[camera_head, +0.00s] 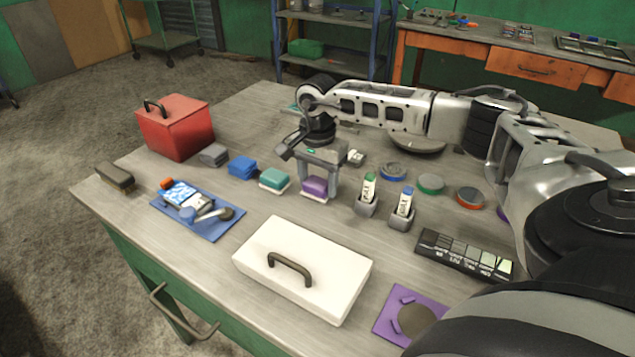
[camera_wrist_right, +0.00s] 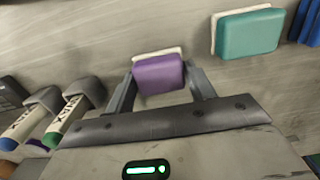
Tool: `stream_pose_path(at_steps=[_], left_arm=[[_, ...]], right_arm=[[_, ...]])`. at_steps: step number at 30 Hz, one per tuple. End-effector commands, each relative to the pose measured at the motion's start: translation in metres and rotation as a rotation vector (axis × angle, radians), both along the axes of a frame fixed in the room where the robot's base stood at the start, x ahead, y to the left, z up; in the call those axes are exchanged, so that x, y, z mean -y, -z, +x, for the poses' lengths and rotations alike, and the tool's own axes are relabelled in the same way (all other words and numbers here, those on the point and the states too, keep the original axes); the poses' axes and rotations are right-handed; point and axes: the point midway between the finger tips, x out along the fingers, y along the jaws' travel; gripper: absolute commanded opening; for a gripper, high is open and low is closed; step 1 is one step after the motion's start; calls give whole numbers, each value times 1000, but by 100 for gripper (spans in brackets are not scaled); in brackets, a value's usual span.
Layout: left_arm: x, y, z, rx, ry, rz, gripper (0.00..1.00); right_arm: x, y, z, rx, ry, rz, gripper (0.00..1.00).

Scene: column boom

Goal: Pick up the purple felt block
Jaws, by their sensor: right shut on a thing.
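The purple felt block (camera_head: 315,185) sits over a pale pad on the workbench, in the middle of the head view. My right gripper (camera_head: 319,188) reaches down over it, with one finger on each side. In the right wrist view the purple block (camera_wrist_right: 159,75) lies between the fingertips of the right gripper (camera_wrist_right: 162,82), which are shut on it. A white edge shows behind the block there. I cannot tell whether the block is clear of the bench. My left gripper is not in view.
A teal block (camera_head: 274,179) and a blue block (camera_head: 242,167) stand to the left. Two marker holders (camera_head: 367,204) stand close on the right. A white lidded box (camera_head: 302,270) lies in front. A red toolbox (camera_head: 176,127) is at the far left.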

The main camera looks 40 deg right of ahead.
Motion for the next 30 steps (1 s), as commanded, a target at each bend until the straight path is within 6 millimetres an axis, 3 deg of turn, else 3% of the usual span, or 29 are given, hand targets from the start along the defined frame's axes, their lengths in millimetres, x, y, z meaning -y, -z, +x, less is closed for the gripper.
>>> stream_pose_path(at_steps=[8, 16, 24, 30], left_arm=[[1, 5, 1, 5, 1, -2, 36], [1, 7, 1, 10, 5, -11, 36], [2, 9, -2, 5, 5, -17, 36], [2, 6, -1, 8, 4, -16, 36]], right_arm=[[0, -30, 1, 7, 0, 0, 30], [51, -91, 10, 9, 6, 2, 30], [113, -119, 20, 3, 4, 3, 30], [132, -127, 23, 3, 1, 2, 30]])
